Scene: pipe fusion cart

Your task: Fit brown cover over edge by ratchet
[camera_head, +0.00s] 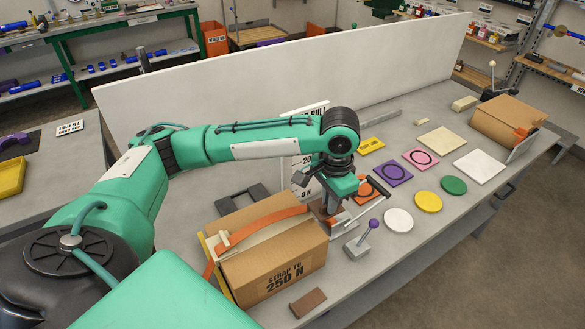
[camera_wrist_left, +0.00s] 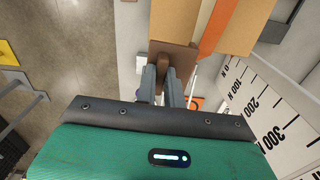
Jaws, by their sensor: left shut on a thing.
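The cardboard box (camera_head: 265,262) stands on the grey bench with an orange strap (camera_head: 262,226) across its top. My left gripper (camera_head: 326,205) is at the box's right end, by the ratchet side. In the left wrist view, my left gripper (camera_wrist_left: 164,82) is shut on the raised tab of a brown cover (camera_wrist_left: 160,52). The cover is close to the box's edge, beside the orange strap (camera_wrist_left: 217,28); I cannot tell whether it is seated. The cover is partly hidden by my gripper in the head view. My right gripper is out of view.
A flat brown piece (camera_head: 307,302) lies on the bench in front of the box. A purple-knobbed lever (camera_head: 364,238) and a white disc (camera_head: 398,220) are to the right. A white scale board (camera_wrist_left: 275,120) stands near the gripper. A tall white panel (camera_head: 250,85) closes the back.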

